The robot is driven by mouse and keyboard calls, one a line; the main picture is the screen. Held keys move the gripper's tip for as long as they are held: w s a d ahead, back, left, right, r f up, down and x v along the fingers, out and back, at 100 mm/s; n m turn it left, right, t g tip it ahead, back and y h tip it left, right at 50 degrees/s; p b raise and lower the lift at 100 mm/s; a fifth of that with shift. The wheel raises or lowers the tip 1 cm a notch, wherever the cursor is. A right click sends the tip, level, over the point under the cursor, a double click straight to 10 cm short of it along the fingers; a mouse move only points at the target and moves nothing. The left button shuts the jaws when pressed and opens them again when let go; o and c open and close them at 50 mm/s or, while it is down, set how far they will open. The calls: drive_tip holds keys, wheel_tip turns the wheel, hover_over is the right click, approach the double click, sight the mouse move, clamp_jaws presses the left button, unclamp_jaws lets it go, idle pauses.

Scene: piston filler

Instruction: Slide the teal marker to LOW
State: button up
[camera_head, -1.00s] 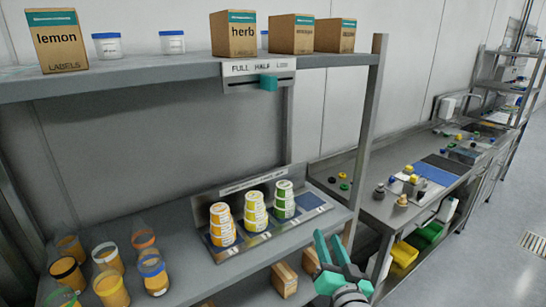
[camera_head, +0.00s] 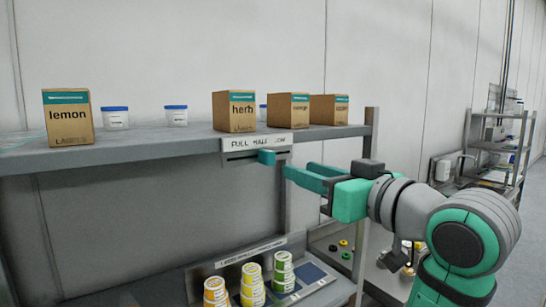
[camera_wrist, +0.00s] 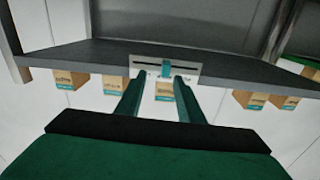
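The teal marker (camera_head: 267,157) sticks out of a dark slot in a pale plate (camera_head: 240,145) on the upper shelf's front edge. The plate reads FULL, HALF, LOW from left to right, and the marker stands near HALF, around the slot's middle. My gripper (camera_head: 298,170) is raised to shelf height, just right of the marker in the head view. In the wrist view my gripper (camera_wrist: 158,80) is open, its two green fingers apart with nothing between them. The marker (camera_wrist: 166,68) shows just beyond the fingertips, between their lines, seemingly apart from them.
The upper shelf (camera_head: 170,144) carries cardboard boxes, including lemon (camera_head: 68,117) and herb (camera_head: 234,111), and blue-lidded tubs (camera_head: 176,115). A shelf post (camera_head: 367,150) stands right of the plate, behind my gripper. Stacked labelled cups (camera_head: 252,285) stand on the lower shelf.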

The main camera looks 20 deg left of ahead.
sight(272, 156)
drive_tip(key=x, duration=0.3)
drive_tip(key=r+x, duration=0.1)
drive_tip(key=x, duration=0.2)
drive_tip(key=s+x, duration=0.1)
drive_tip(key=x, duration=0.3)
drive_tip(key=shift+a+r, duration=0.15)
drive_tip(key=shift+a, duration=0.35)
